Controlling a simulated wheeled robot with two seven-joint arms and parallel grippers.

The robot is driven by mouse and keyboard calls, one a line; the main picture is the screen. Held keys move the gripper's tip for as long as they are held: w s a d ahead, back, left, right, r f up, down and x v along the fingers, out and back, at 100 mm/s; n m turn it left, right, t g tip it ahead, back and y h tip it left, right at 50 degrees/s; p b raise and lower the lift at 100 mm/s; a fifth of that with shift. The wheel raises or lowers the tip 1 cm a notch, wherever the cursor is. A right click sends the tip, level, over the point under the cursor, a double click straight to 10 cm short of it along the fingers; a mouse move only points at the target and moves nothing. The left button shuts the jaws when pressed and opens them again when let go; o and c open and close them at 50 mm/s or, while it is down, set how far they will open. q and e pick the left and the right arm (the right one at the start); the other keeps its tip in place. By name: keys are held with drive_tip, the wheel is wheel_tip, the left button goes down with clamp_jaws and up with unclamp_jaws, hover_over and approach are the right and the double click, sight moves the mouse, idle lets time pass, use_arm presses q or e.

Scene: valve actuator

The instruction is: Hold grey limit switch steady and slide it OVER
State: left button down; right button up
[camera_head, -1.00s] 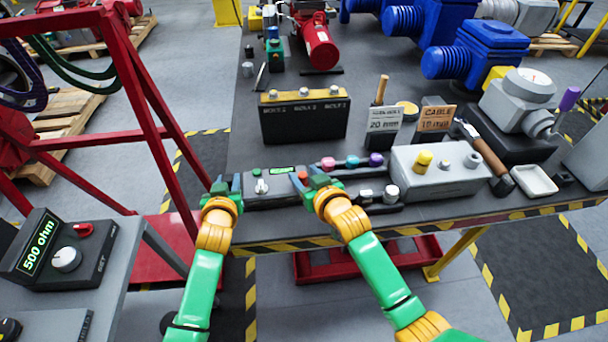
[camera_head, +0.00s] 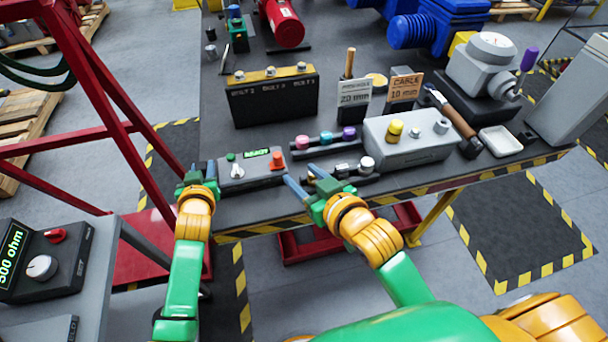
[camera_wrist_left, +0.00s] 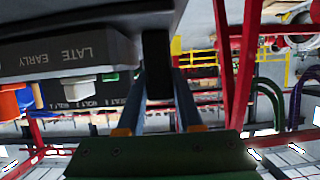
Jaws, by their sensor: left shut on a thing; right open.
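The grey limit switch (camera_head: 250,170) is a low box on the bench's front edge, with a small green-lit display, a green button, a pale knob and a red button. My left gripper (camera_head: 197,174) is at its left end. In the left wrist view, the box's dark side, lettered LATE EARLY (camera_wrist_left: 60,50), is at upper left. There my left gripper (camera_wrist_left: 160,88) is shut on a dark block (camera_wrist_left: 157,60) beside that side. How the block joins the box is unclear. My right gripper (camera_head: 305,178) is open and empty, apart from the box's right end.
A grey box with a yellow knob (camera_head: 410,140) stands right of the switch. Coloured knobs (camera_head: 325,138) lie between them. A black box with bolt labels (camera_head: 272,95) stands behind. A red frame (camera_head: 95,100) rises at left, near my left arm.

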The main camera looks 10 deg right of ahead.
use_arm(q)
drive_tip(key=c, duration=0.7)
unclamp_jaws()
drive_tip(key=shift+o, duration=1.1)
drive_tip(key=shift+a+f, duration=0.1)
drive_tip(key=shift+a, duration=0.05)
